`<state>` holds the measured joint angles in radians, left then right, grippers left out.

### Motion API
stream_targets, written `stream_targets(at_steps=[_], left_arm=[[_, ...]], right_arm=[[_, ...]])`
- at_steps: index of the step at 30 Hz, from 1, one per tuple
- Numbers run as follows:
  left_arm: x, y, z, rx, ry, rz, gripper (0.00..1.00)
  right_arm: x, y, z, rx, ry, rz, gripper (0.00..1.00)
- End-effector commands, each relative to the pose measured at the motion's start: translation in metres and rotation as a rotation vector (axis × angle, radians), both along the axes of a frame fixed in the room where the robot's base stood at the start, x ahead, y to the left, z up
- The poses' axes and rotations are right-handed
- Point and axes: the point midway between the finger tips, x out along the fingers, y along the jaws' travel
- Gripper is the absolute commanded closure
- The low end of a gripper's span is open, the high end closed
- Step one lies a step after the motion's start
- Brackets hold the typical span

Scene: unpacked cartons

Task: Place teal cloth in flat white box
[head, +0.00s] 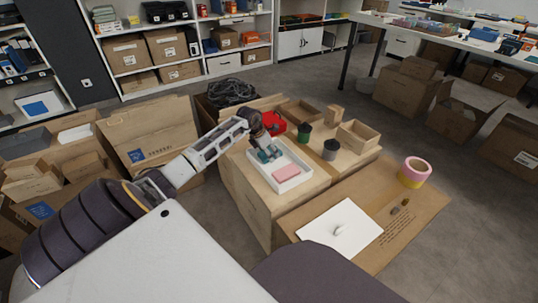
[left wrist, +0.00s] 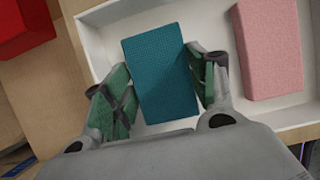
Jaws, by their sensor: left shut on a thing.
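The flat white box (head: 296,184) sits on a wooden carton top in the head view, and its white wall also shows in the left wrist view (left wrist: 90,40). A pink block-like cloth (head: 287,172) lies inside, and shows at the right of the wrist view (left wrist: 268,48). My left gripper (head: 267,153) is over the back left part of the box. In the wrist view its green-padded fingers (left wrist: 160,88) are shut on the teal cloth (left wrist: 160,65), one on each side. The cloth is within the box's outline; I cannot tell whether it touches the floor. My right gripper is not in view.
A red container (head: 273,122), a green cup (head: 304,132), a grey cup (head: 330,149) and a wooden tray (head: 357,136) stand behind and right of the box. Open cartons (head: 150,135) crowd the left.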

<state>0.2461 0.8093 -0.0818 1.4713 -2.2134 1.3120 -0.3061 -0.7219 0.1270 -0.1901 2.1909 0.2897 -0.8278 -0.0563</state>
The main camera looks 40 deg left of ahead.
Motion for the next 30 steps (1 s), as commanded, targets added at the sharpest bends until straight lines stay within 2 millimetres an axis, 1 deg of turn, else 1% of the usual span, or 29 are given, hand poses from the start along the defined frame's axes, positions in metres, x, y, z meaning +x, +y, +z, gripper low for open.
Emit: stream_targets(at_steps=[1,3,16,17,21,30], left_arm=[[0.0001,-0.0004,-0.0047,-0.001,-0.001,0.0,0.66],[0.0001,0.0001,-0.0066,0.0,-0.001,0.0,0.66],[0.0001,0.0005,-0.0086,0.001,0.0,0.0,0.66],[0.0002,0.0003,-0.0085,0.001,0.0,0.0,0.4],[0.0003,0.0003,-0.0082,0.001,-0.001,0.0,0.22],[0.0003,0.0002,-0.0081,0.001,-0.001,0.0,0.21]], right_arm=[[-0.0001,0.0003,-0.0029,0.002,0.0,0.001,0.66],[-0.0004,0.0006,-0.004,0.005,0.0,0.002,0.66],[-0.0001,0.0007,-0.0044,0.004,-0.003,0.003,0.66],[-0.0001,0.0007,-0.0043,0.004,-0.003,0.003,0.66],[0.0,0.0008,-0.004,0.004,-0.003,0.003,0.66],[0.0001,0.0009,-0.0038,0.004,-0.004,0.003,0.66]])
